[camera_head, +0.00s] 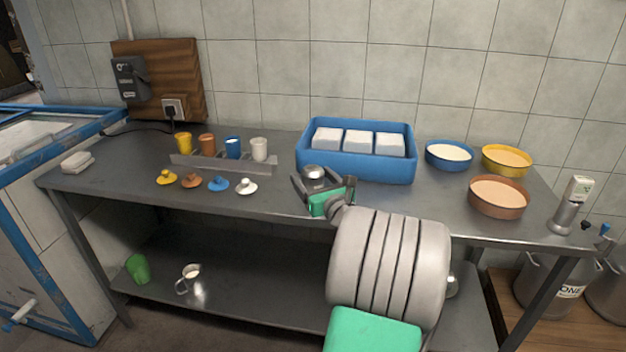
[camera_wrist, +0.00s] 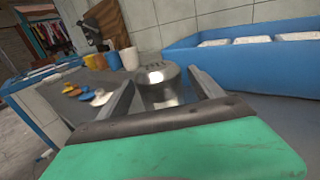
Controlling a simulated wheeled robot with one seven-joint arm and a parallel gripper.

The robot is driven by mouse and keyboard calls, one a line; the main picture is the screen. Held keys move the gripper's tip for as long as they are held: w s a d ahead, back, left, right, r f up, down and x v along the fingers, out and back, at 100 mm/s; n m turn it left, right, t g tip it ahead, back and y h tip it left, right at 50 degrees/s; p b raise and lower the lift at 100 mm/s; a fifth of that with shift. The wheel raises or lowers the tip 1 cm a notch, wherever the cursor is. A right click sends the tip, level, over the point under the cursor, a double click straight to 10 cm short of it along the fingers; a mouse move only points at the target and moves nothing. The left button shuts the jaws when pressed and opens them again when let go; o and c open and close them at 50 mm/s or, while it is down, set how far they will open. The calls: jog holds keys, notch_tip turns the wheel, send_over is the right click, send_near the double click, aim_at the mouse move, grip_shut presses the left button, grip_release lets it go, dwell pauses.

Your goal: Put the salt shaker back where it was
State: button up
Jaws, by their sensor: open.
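The salt shaker (camera_head: 315,173) is a small metal thing with a rounded top, standing on the steel table in front of the blue crate. It also shows in the wrist view (camera_wrist: 158,82), upright, straight ahead of my gripper. My gripper (camera_head: 312,180) is open at table height, with one finger on each side of the shaker. In the wrist view the fingers of my gripper (camera_wrist: 160,92) reach alongside it without visibly closing on it. I cannot tell whether either finger touches it. My gripper body hides part of its base in the head view.
The blue crate (camera_head: 357,177) with white blocks stands close behind. Several cups stand along a metal rack (camera_head: 222,164) to the left, with coloured lids (camera_head: 218,184) in front. Blue (camera_head: 449,155), yellow (camera_head: 507,160) and brown (camera_head: 498,196) bowls stand right. Table between lids and gripper is clear.

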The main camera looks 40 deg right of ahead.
jog(key=v, duration=1.2)
jog(key=w+a+f+n+g+y, duration=0.3)
jog(key=a+f+n+y, duration=0.15)
jog(key=a+n, duration=0.45)
jog(key=w+a+f+n+g+y, duration=0.3)
jog(key=w+a+f+n, duration=0.15)
jog(key=a+n, duration=0.45)
jog(key=s+a+f+n+g+h, duration=0.2)
jog(key=s+a+f+n+g, duration=0.2)
jog(key=s+a+n+g, duration=0.4)
jog(key=s+a+n, duration=0.6)
jog(key=n, duration=0.7)
jog(key=shift+s+g, duration=0.25)
jog(key=shift+g, duration=0.15)
